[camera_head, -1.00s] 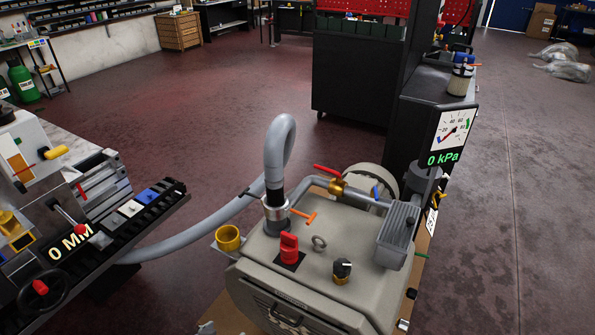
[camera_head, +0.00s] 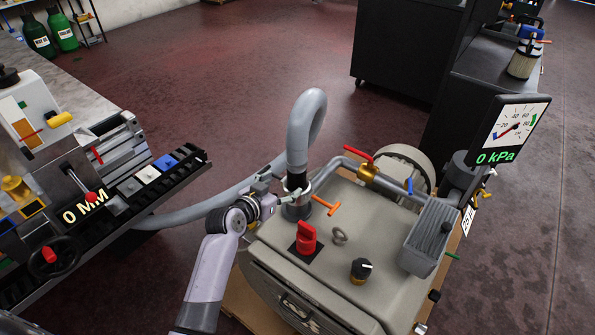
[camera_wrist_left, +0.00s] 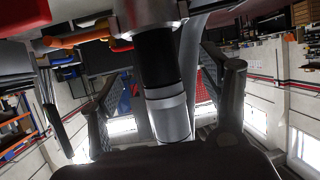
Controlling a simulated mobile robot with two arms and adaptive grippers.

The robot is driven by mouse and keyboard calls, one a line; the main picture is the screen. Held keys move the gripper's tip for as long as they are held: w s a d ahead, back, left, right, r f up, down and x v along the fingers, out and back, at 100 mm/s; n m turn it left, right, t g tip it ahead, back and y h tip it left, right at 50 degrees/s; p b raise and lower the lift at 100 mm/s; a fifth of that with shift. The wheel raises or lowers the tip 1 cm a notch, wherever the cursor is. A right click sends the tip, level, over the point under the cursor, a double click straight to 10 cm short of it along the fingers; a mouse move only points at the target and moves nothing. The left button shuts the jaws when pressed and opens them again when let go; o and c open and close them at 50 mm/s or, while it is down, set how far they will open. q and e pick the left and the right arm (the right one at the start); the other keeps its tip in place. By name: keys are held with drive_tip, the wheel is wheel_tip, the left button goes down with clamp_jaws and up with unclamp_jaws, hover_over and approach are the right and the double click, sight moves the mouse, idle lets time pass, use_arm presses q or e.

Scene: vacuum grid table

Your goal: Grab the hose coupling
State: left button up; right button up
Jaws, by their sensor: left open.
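The hose coupling (camera_head: 296,183), a black and silver collar, joins the end of the looped grey hose (camera_head: 306,110) to a port on top of the beige pump (camera_head: 345,225). An orange lever (camera_head: 327,205) is beside its base. My left gripper (camera_head: 276,190) is at the coupling's left side in the head view. In the left wrist view, the coupling (camera_wrist_left: 157,62) runs between the two spread fingers of my left gripper (camera_wrist_left: 163,82). The fingers are open, with gaps visible beside the coupling. My right gripper is in neither view.
The pump top also carries a red knob (camera_head: 306,238), a black knob (camera_head: 361,270), a ring and a red-handled valve (camera_head: 358,154). A gauge (camera_head: 515,128) reading 0 kPa stands at right. A machine bench (camera_head: 195,168) stands at left. The grey hose runs toward it.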

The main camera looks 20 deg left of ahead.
sight(291, 180)
use_arm(q)
drive_tip(key=x, duration=0.3)
drive_tip(key=shift+w+d, duration=0.2)
drive_tip(key=shift+w, duration=0.25)
drive_tip(key=shift+x, duration=2.15)
drive_tip(key=shift+d+r, duration=0.2)
drive_tip(key=shift+c, duration=0.2)
drive_tip(key=c, duration=1.6)
drive_tip(key=shift+w+r, duration=0.1)
drive_tip(key=shift+r, duration=0.05)
clamp_jaws()
